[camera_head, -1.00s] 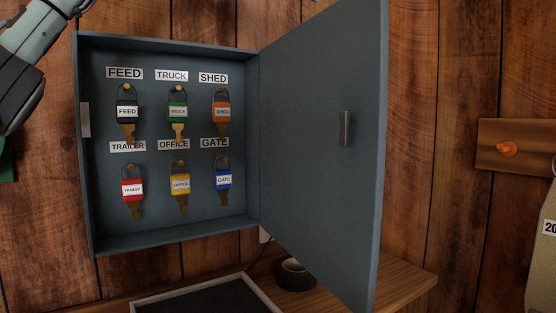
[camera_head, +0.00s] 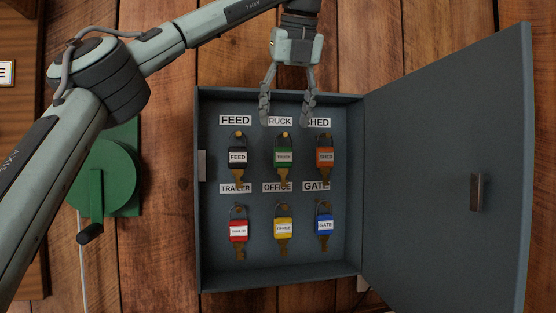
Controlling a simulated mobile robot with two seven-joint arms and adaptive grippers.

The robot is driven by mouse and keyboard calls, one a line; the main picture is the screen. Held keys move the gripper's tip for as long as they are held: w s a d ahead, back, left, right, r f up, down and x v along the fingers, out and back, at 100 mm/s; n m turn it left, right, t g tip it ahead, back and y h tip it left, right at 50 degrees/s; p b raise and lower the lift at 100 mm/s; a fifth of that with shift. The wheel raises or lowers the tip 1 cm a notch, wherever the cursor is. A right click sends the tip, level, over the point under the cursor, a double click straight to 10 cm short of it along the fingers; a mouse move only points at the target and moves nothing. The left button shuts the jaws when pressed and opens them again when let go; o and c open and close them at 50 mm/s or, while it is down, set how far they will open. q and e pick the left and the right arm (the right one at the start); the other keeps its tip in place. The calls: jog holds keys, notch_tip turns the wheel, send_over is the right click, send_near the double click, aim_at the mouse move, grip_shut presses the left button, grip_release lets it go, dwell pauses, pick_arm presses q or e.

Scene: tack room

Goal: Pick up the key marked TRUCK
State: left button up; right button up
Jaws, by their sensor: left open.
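The key marked TRUCK (camera_head: 284,160) has a green tag and hangs from a brass peg in the middle of the top row, inside an open grey key cabinet (camera_head: 280,280). Its label above is partly covered and reads "RUCK". My left gripper (camera_head: 287,119) is open and empty, pointing down in front of the cabinet's top edge. Its fingertips are just above the TRUCK key, one either side of the label, and appear apart from the key. My right gripper is out of view.
The black FEED key (camera_head: 237,157) and orange SHED key (camera_head: 325,157) hang close on either side. TRAILER (camera_head: 238,231), OFFICE (camera_head: 283,228) and GATE (camera_head: 325,225) keys hang below. The cabinet door (camera_head: 445,170) stands open at right. A green reel (camera_head: 105,178) is at left.

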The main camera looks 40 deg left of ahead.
aim_at(284, 134)
pick_arm(q)
jog(key=x, duration=0.3)
jog(key=w+x, duration=0.1)
jog(key=x, duration=0.2)
jog(key=shift+r+p, duration=0.1)
jog(key=shift+p, duration=0.2)
jog(key=shift+c, duration=0.4)
jog(key=c, duration=1.1)
jog(key=shift+r, duration=0.1)
